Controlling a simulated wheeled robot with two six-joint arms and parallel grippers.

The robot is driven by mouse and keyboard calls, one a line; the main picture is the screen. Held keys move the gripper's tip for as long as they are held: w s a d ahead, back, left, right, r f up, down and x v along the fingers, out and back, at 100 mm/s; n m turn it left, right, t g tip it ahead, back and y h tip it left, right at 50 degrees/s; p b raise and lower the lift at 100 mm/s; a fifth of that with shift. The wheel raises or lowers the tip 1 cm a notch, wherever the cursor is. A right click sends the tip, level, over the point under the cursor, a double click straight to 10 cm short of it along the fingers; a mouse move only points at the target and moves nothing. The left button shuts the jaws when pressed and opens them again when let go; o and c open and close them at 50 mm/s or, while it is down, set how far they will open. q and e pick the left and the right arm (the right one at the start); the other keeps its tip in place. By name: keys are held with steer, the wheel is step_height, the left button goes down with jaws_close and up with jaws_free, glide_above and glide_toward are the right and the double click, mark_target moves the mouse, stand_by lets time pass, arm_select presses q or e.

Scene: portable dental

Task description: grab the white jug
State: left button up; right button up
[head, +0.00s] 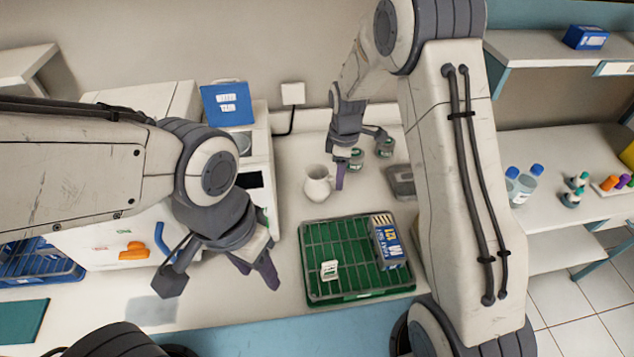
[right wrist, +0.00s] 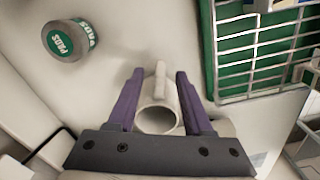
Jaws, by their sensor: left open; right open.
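The white jug (head: 317,186) stands on the counter behind the green tray in the head view. In the right wrist view the jug (right wrist: 157,105) lies between the two purple fingers of my right gripper (right wrist: 159,76), its round mouth near the palm and its handle pointing away. The fingers are apart, one on each side of it; contact is not clear. In the head view my right gripper (head: 339,174) is just right of the jug. My left gripper (head: 255,270) is open and empty over the counter, left of the green tray.
The green tray (head: 308,272) with a wire rack holds a blue box (head: 389,247) and a small white packet (head: 329,270). A white cabinet unit (head: 258,152) stands left of the jug. A grey dish (head: 400,181) lies to the right.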

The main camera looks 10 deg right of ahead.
step_height(320, 180, down, 2)
steer(key=shift+f, duration=0.1)
jaws_close()
stand_by(1.5)
